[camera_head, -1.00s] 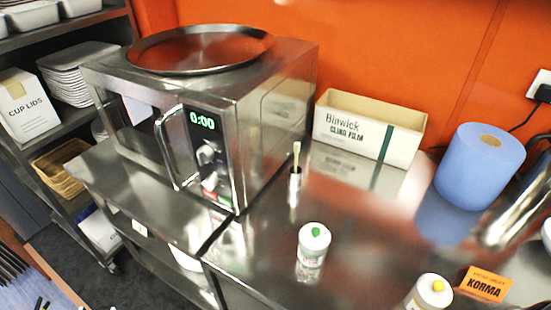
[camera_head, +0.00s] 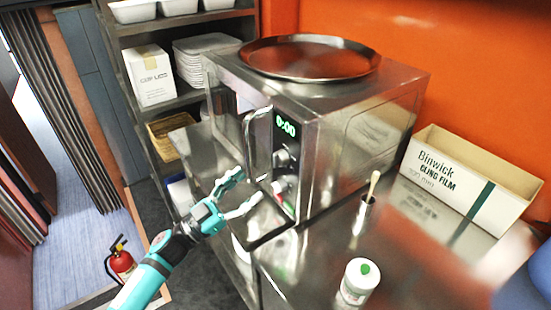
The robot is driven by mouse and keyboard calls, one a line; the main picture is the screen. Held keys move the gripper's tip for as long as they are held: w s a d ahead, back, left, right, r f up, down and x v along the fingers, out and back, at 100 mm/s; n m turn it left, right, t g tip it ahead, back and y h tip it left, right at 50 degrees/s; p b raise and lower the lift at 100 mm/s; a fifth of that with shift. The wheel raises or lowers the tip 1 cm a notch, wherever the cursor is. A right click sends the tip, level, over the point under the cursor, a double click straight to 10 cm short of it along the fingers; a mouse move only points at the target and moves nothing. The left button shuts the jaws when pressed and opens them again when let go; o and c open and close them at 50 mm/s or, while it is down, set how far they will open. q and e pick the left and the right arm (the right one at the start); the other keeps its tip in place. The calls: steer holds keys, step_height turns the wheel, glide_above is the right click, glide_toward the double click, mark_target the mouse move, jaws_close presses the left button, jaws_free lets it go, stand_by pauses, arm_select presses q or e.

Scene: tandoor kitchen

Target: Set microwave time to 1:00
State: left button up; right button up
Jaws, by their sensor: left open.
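The steel microwave (camera_head: 345,125) stands on the steel counter with its door handle (camera_head: 249,140) at the front left. Its green display (camera_head: 286,125) reads 0:00. A round dial (camera_head: 283,158) sits below the display, and coloured buttons lie lower on the panel. My left gripper (camera_head: 250,190) is open and empty in front of the lower part of the microwave, left of the buttons and below the dial. Whether a fingertip touches the microwave cannot be told. My right gripper is not in view.
A round steel tray (camera_head: 310,58) lies on top of the microwave. A cling film box (camera_head: 470,180), a small pot with a brush (camera_head: 364,212) and a green-topped shaker (camera_head: 358,282) stand to the right. A shelf (camera_head: 185,25) is behind left; a fire extinguisher (camera_head: 121,262) is on the floor.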

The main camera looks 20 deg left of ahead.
mark_target(274, 164)
arm_select(q)
steer(key=p+x, duration=0.2)
steer(key=x, duration=0.6)
steer(key=shift+a, duration=0.1)
steer(key=shift+w+d+r, duration=0.15)
steer(key=shift+w+d, duration=0.2)
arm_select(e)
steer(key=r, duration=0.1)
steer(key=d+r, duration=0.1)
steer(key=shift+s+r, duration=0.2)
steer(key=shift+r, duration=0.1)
arm_select(q)
steer(key=c, duration=1.1)
steer(key=shift+c, duration=0.2)
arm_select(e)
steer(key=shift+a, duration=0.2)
arm_select(q)
steer(key=shift+a+m, duration=0.1)
steer(key=shift+m, duration=0.2)
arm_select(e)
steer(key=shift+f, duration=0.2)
